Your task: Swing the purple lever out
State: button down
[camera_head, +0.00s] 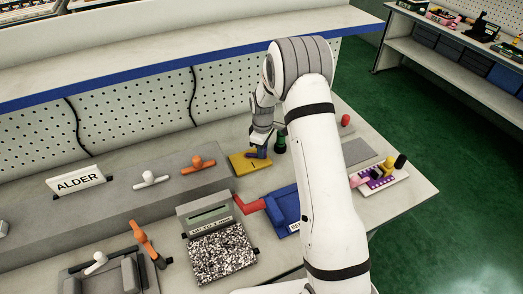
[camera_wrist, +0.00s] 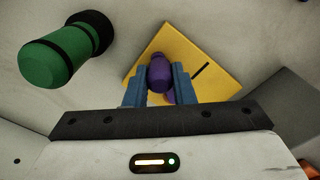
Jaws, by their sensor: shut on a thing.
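The purple lever (camera_wrist: 159,72) stands over a yellow plate (camera_wrist: 195,48) in the wrist view. My gripper (camera_wrist: 159,85) is shut on the lever, with one blue finger on each side of it. A dark line is marked on the plate to the right of the lever. In the head view the yellow plate (camera_head: 243,164) lies on the bench at the back, and my gripper (camera_head: 258,152) reaches down to it, mostly covering the lever.
A green knob (camera_wrist: 60,55) stands close left of my gripper in the wrist view; it also shows in the head view (camera_head: 280,144). Orange (camera_head: 198,164) and white (camera_head: 150,179) levers, a red handle (camera_head: 249,204) and a blue fixture (camera_head: 284,206) are nearby.

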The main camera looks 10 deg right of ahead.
jog(key=c, duration=1.2)
grip_release()
notch_tip(320, 180, up, 8)
jog(key=shift+f+b, duration=0.1)
jog(key=shift+b, duration=0.6)
jog(key=shift+s+d, duration=0.1)
